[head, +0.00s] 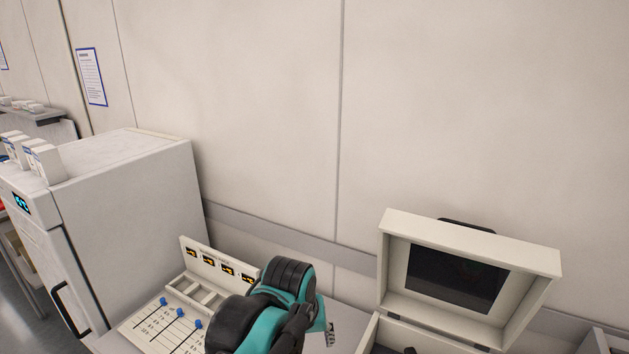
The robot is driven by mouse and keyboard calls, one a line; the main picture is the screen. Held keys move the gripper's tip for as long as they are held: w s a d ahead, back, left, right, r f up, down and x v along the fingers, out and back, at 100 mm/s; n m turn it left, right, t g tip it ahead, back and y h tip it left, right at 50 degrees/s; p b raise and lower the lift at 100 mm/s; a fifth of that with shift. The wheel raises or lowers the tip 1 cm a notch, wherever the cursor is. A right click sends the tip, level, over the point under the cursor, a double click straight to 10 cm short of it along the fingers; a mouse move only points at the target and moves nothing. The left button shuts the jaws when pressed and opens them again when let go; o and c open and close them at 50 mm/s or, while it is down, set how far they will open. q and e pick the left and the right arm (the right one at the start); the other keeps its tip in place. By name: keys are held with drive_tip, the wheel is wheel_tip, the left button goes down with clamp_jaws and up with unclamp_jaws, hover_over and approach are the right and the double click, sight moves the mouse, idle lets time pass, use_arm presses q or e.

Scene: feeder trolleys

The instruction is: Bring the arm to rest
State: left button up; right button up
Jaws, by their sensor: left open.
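My left arm, teal and black, comes in at the bottom middle of the head view. Its gripper (308,322) is at the right end of the visible arm, partly hidden by the arm's own links. It is open, and I see nothing held in it. It hangs over the counter between a slider panel (150,328) on the left and an open cream case (470,226) on the right. My right gripper is not in view.
A white cabinet (145,190) with a black handle and small blue display stands at the left, white boxes (42,160) on top. The panel has several blue knobs and orange displays. The case lid holds a dark screen (455,280). A plain wall (260,110) rises behind.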

use_arm(q)
drive_tip(key=s+a+f+t+b, duration=0.1)
drive_tip(key=s+a+f, duration=0.4)
drive_tip(key=a, duration=0.3)
drive_tip(key=s+a+f+t+y+b, duration=0.1)
drive_tip(key=s+a+f+t, duration=0.1)
drive_tip(key=s+a+f, duration=0.3)
drive_tip(key=s+a, duration=0.1)
drive_tip(key=a, duration=0.3)
drive_tip(key=shift+m+t+b, duration=0.3)
drive_tip(key=shift+b, duration=0.1)
